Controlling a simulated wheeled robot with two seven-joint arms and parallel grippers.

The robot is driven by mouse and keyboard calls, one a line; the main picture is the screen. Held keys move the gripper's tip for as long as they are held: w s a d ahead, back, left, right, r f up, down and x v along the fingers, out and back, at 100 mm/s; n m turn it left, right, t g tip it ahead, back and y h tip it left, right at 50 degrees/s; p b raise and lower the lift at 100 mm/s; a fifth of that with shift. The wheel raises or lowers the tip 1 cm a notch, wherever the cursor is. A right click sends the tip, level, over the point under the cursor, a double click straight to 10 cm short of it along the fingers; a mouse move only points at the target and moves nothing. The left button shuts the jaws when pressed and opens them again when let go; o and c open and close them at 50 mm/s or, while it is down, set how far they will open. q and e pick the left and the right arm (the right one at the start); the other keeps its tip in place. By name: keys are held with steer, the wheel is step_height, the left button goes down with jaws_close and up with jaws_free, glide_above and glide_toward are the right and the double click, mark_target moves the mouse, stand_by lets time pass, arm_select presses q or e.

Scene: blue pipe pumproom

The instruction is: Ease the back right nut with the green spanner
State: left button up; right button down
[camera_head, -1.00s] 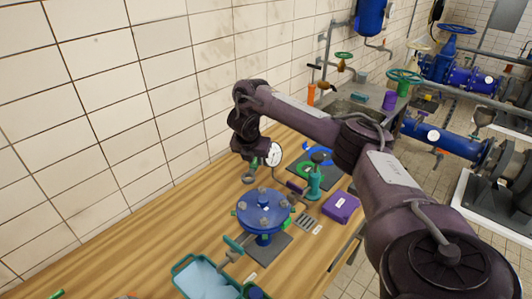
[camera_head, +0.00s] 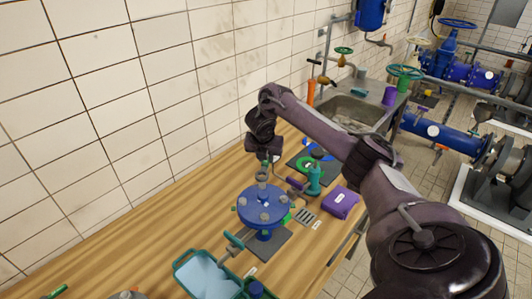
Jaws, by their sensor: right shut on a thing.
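The blue round flange cover (camera_head: 264,205) sits on the bench with several grey nuts around its rim. Which one is the back right nut I cannot tell for sure; the back of the rim is partly covered by the spanner's end. My right gripper (camera_head: 264,157) is above and behind the cover, shut on the green spanner. Only a bit of green shows at the jaws, and the spanner's grey ring end (camera_head: 262,177) hangs below them, close over the back of the cover. Whether it touches a nut is not clear. My left gripper is out of view.
A teal valve fitting (camera_head: 314,178) and a purple box (camera_head: 341,202) stand right of the cover. A teal tray (camera_head: 203,276) is in front. A sink (camera_head: 345,112) lies behind. The wooden bench (camera_head: 165,232) is clear at left.

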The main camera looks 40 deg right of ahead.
steer(key=shift+f, duration=1.1)
steer(key=shift+f, duration=0.2)
steer(key=shift+f+b, duration=0.75)
steer(key=shift+b, duration=0.05)
steer(key=shift+w+d+f, duration=0.1)
